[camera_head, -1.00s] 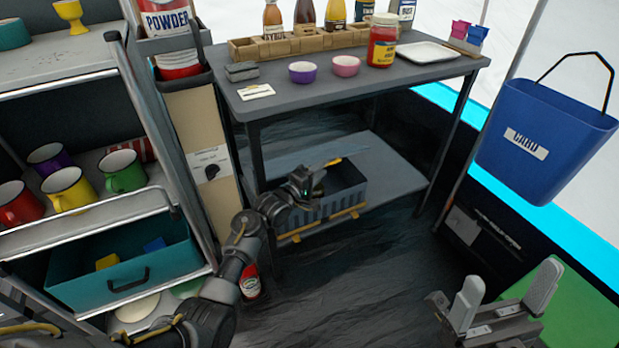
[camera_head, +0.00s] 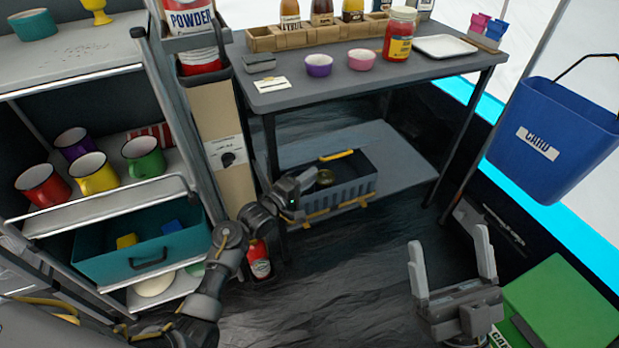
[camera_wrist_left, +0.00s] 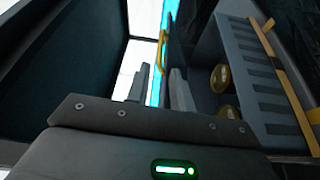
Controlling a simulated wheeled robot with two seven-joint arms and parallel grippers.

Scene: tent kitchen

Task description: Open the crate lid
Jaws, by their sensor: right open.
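The grey-blue crate (camera_head: 345,190) stands on the low shelf under the table, with yellow bars along its front. Its top is uncovered and gold-topped cans show inside; it also shows at the right of the left wrist view (camera_wrist_left: 255,85). A yellow strip (camera_head: 337,155) lies at the crate's back edge; the lid seems swung back there, but its panel is hard to make out. My left gripper (camera_head: 308,181) is at the crate's left end, fingers apart with a narrow gap, apparently empty. My right gripper (camera_head: 452,265) is open and empty, away from the crate.
The table (camera_head: 350,85) above carries bowls, a jar and bottles. A rack (camera_head: 110,215) with mugs and a teal bin stands left. A red bottle (camera_head: 259,260) stands on the floor by my left arm. A blue bin (camera_head: 552,140) and green box (camera_head: 565,305) are right.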

